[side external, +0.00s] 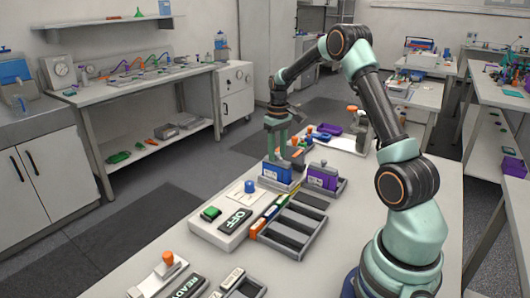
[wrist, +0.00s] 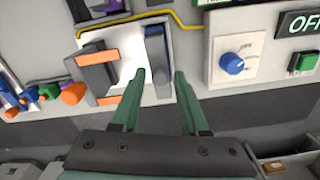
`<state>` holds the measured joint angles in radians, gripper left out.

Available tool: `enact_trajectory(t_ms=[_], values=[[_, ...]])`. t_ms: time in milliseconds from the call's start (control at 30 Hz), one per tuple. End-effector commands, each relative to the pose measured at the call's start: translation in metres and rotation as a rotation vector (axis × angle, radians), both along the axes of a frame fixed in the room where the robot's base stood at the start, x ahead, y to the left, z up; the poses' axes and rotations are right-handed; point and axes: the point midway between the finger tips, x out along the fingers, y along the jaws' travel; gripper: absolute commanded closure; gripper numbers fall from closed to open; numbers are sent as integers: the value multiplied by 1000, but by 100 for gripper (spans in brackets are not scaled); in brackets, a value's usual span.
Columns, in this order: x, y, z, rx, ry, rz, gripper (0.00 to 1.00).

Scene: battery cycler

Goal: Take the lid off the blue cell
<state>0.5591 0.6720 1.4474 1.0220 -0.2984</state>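The blue cell (side external: 272,173) stands upright in a grey holder on the bench, left of the purple cell (side external: 322,177). In the wrist view the blue cell (wrist: 156,62) is a narrow blue block seen from above, with a grey part along it; I cannot tell clearly where its lid begins. My gripper (side external: 280,149) is above the blue cell with its fingers pointing down. The fingertips lie close to the near end of the blue cell; contact cannot be told.
A grey block with orange strips (wrist: 92,72) stands just left of the blue cell in the wrist view. A panel with a blue dial (side external: 250,187), a green button (side external: 210,213) and an OFF display (side external: 235,221) is in front. A grey slotted tray (side external: 293,232) lies beside it.

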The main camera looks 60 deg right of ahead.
Motion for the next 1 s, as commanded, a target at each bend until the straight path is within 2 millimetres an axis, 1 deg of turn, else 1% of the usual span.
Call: enact_trajectory(t_ms=[33,67,100,467,633,767,867,1000], values=[[0,0,0,0,0,0,80],[0,0,0,0,0,0,92],[0,0,0,0,0,0,100],[0,0,2,0,-1,0,100],[0,0,13,0,-1,0,100],[1,-1,31,-2,-5,0,100],[1,-1,54,-3,-4,0,100],[1,-1,94,-4,-7,0,100]])
